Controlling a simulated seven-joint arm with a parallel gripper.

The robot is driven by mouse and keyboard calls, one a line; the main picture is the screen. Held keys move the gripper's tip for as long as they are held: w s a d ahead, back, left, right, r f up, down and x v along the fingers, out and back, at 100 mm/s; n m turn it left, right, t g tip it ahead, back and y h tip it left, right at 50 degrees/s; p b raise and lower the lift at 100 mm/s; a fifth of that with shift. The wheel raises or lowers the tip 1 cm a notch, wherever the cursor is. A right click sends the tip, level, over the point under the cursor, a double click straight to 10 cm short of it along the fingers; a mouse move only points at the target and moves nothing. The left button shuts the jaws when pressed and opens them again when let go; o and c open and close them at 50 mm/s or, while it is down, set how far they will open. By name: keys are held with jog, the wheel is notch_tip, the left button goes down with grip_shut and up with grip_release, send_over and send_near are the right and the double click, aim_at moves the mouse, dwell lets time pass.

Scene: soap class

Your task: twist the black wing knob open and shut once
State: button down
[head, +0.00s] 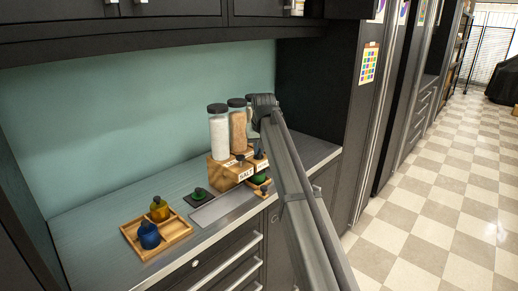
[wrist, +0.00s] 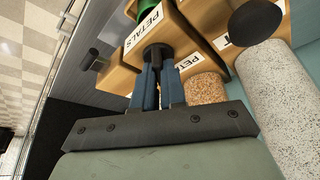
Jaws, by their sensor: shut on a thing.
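A wooden dispenser (head: 222,176) with labels reading SALT and PETALS stands on the counter. In the wrist view my gripper (wrist: 157,66) has its blue fingers closed together on a black wing knob (wrist: 155,50). The knob is beside the PETALS label, and the fingers hide part of it, so its turn angle is unclear. In the head view my arm reaches in from the lower right, and the fingers are hard to make out there. A second black knob (wrist: 249,22) is on the SALT side.
Jars of white grains (head: 219,134) and tan flakes (head: 237,130) stand on the dispenser. Green items (head: 200,194) sit at its base. Cabinets hang above.

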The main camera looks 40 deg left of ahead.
dwell(0.4)
jog(key=c, duration=1.2)
grip_release()
jog(key=shift+r, duration=0.1)
jog(key=v, duration=1.3)
jog(key=shift+r, duration=0.3)
